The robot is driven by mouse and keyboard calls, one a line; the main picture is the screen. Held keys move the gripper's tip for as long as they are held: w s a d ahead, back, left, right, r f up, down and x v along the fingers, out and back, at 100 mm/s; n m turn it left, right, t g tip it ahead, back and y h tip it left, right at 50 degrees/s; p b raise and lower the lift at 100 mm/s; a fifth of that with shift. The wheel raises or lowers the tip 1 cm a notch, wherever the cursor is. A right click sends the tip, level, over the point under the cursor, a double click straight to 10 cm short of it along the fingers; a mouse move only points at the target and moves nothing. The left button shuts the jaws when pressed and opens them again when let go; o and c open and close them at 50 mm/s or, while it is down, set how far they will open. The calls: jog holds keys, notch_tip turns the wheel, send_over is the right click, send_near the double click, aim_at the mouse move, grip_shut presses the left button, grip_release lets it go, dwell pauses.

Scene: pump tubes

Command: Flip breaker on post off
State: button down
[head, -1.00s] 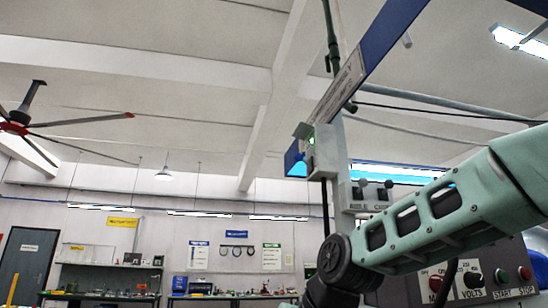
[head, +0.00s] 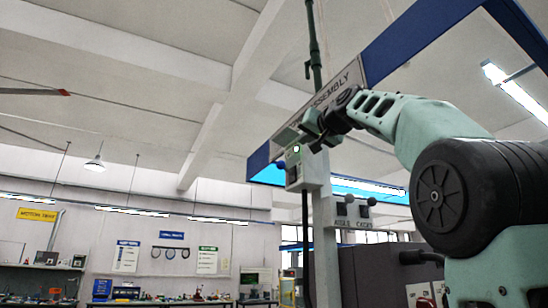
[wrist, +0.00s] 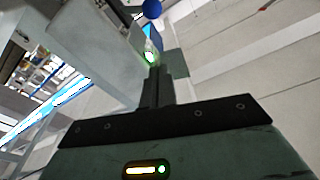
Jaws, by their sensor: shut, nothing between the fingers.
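The breaker box (head: 308,172) is a pale grey box on a tall post. A green light shows on its upper part, and a dark area shows on its front. In the head view my gripper (head: 317,143) is at the upper part of the box, close to the green light. In the wrist view my gripper (wrist: 154,76) is shut and empty, with its dark fingers together. Their tips point at the green light on the box (wrist: 150,50). I cannot tell whether they touch it. The breaker's lever is not clear in either view.
A blue-edged assembly sign (head: 345,85) hangs just above and behind my arm. A blue ball-shaped knob (wrist: 152,8) shows beyond my fingertips. Open room lies left of the box.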

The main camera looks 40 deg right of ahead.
jog(key=shift+r, duration=0.1)
jog(key=shift+a, duration=0.1)
jog(key=r+p, duration=0.2)
jog(key=p, duration=0.4)
send_over(284, 167)
jog(key=s+d, duration=0.1)
jog(key=d, duration=0.1)
jog(key=shift+s+a+f, duration=0.1)
jog(key=shift+s+a, duration=0.1)
jog(key=shift+a, duration=0.05)
jog(key=shift+w+a+f+b, duration=0.1)
jog(key=shift+a+f+b, duration=0.2)
jog(key=shift+f, duration=0.75)
jog(key=shift+w+a+f+b, duration=0.1)
jog(key=shift+a+f+b, duration=0.15)
jog(key=shift+f, duration=0.8)
jog(key=shift+a+f, duration=0.1)
jog(key=shift+a+f+n+b, duration=0.1)
jog(key=shift+n+b, duration=0.3)
jog(key=shift+b, duration=0.1)
